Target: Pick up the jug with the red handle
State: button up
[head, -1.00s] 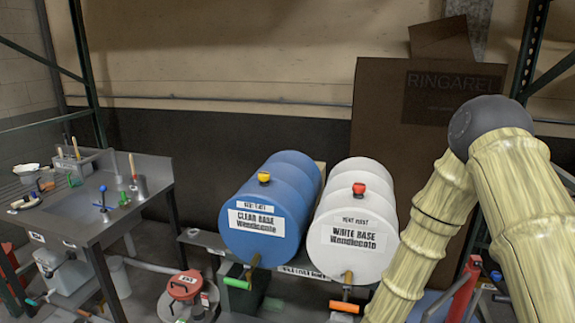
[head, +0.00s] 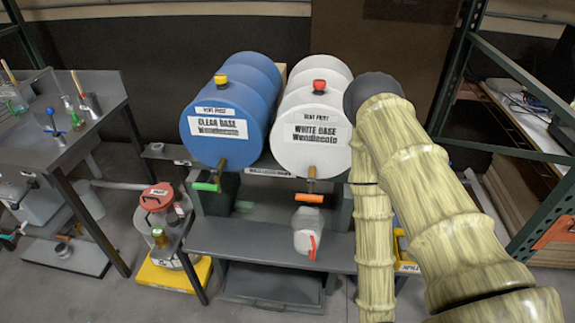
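The jug with the red handle (head: 307,234) is a whitish container on the grey shelf, below the orange-handled tap of the white drum. Its red handle (head: 312,246) faces me. My arm, in a pale wood-like sleeve, fills the right side of the head view. Its lower links run down past the right of the jug and out of the bottom edge. My gripper is not in view, so its distance from the jug cannot be told.
A blue drum (head: 232,112) and a white drum (head: 312,130) lie above the grey shelf (head: 260,240). A red-lidded container (head: 158,197) stands left on a yellow base. A steel sink table (head: 60,140) is at far left. A green rack post (head: 458,65) stands right. Floor shows at front left.

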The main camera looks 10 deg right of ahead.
aim_at(307, 224)
jog(key=u, duration=2.95)
jog(key=k, duration=0.9)
jog(key=z, duration=1.85)
